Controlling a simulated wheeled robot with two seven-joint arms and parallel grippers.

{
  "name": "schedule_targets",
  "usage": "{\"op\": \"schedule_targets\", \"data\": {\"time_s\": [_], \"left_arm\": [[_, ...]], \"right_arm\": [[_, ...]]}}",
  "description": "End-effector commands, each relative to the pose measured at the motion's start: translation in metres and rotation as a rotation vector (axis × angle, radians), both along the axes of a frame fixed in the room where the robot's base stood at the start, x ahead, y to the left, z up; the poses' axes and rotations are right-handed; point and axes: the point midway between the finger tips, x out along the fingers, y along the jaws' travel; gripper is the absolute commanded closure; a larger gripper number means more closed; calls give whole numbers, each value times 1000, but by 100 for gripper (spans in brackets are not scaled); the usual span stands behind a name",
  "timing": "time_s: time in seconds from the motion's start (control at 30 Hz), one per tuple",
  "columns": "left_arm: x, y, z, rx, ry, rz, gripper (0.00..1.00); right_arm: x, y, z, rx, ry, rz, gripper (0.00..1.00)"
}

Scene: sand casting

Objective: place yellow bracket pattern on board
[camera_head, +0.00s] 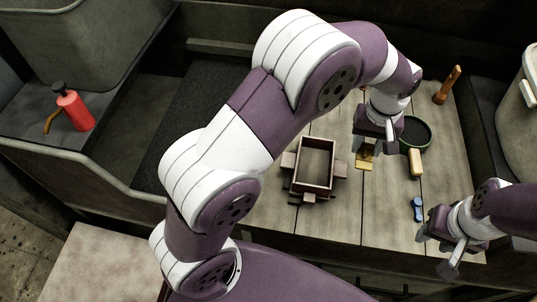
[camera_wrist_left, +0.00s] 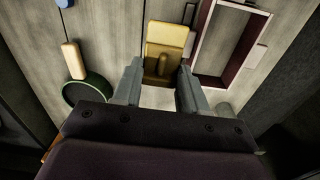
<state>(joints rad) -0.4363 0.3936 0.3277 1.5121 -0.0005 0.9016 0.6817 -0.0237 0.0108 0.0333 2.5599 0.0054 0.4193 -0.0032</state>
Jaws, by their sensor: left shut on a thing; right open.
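The yellow bracket pattern (camera_head: 365,158) is below my left gripper (camera_head: 376,134) in the head view, partly hidden by it. In the left wrist view the bracket (camera_wrist_left: 166,37) has a flat plate and an upright part between the fingertips of my left gripper (camera_wrist_left: 161,68), which is shut on it. I cannot tell whether the bracket touches the surface below. A pale patch (camera_wrist_left: 158,98) shows between the fingers; I cannot tell whether it is the board. My right gripper (camera_head: 440,250) is open and empty at the right front.
A wooden frame (camera_head: 332,172) lies left of the bracket on the plank table (camera_head: 345,220). A wooden tool (camera_head: 447,85) stands behind. A red bottle (camera_head: 75,110) is far left.

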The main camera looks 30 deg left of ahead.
Motion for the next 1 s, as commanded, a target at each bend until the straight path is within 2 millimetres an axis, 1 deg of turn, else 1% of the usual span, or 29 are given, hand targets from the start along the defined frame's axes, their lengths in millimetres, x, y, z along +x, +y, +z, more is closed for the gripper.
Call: {"op": "schedule_targets", "data": {"time_s": [0.07,0.13,0.17,0.3,0.4,0.5,0.63,0.8,0.9,1.0], "left_arm": [[-1,4,-2,2,5,14,88],[-3,17,-8,5,10,36,88],[-4,25,-12,4,10,40,88],[-9,67,-37,4,11,42,88],[-11,93,-54,4,10,41,88],[-13,109,-65,3,9,38,88],[-14,116,-78,3,10,35,88],[-14,116,-107,3,10,34,88],[-13,115,-113,2,5,34,88],[-13,115,-113,2,5,35,88]], "right_arm": [[0,0,2,0,0,0,57],[0,0,6,0,0,0,57],[0,0,8,0,0,-1,57],[0,0,20,0,0,-1,57],[0,0,27,0,0,0,57],[0,0,30,0,0,0,57],[0,0,34,0,0,0,57],[0,0,42,0,0,-1,57],[0,0,41,0,0,-1,57],[0,0,41,0,0,-1,57]]}}
